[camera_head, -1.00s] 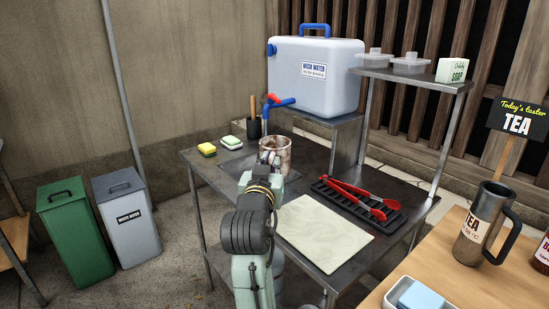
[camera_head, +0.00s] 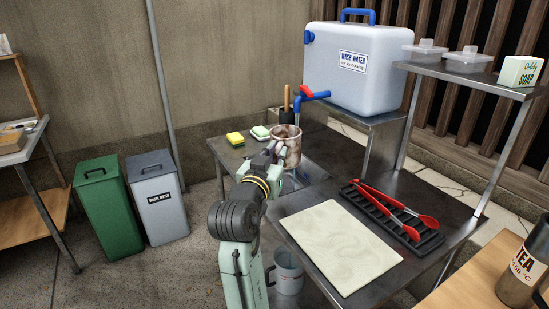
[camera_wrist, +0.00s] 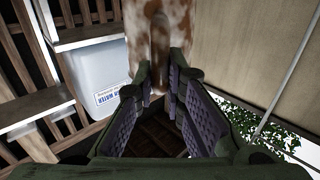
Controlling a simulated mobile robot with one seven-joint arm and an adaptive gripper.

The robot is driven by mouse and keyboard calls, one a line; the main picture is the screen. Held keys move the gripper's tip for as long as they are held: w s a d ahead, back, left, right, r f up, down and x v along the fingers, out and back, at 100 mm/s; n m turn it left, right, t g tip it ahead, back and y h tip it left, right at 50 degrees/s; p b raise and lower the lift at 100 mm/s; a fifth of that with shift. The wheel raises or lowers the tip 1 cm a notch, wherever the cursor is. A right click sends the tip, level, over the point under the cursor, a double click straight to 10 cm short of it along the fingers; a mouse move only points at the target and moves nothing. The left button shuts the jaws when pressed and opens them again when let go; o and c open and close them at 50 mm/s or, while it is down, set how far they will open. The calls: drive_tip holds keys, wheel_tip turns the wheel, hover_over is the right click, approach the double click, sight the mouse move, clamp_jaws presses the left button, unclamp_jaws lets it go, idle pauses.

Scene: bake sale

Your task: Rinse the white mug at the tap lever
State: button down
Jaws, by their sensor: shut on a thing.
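The white mug (camera_head: 287,152), covered in brown stains, is held up at the left part of the metal wash table. My gripper (camera_head: 272,154) is shut on its handle side. In the wrist view the mug (camera_wrist: 150,20) shows at the top, with its handle between the two finger pads (camera_wrist: 160,88). The blue tap (camera_head: 312,97) with its red tap lever (camera_head: 306,91) sticks out from the wash-water container (camera_head: 350,75), above and slightly right of the mug. No water stream is visible.
Red tongs (camera_head: 390,205) lie on a black rack, beside a pale board (camera_head: 338,245). A raised shelf (camera_head: 460,75) holds tubs and soap. A grey jug (camera_head: 288,272) stands below the table.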

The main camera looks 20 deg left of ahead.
sight(289, 136)
drive_tip(key=shift+w+a+f+b, duration=0.25)
drive_tip(key=shift+w+f, duration=0.1)
drive_tip(key=shift+w, duration=1.55)
drive_tip(key=shift+w+a+f+b, duration=0.25)
drive_tip(key=shift+w+f, duration=0.15)
drive_tip(key=shift+w, duration=1.5)
drive_tip(key=shift+w+a+f+b, duration=0.25)
drive_tip(key=shift+w+f, duration=0.1)
drive_tip(key=shift+w, duration=1.55)
drive_tip(key=shift+d, duration=0.15)
drive_tip(key=shift+w+d, duration=0.1)
drive_tip(key=shift+d, duration=0.4)
drive_tip(key=shift+a, duration=0.25)
drive_tip(key=shift+a, duration=0.4)
drive_tip(key=shift+d, duration=0.15)
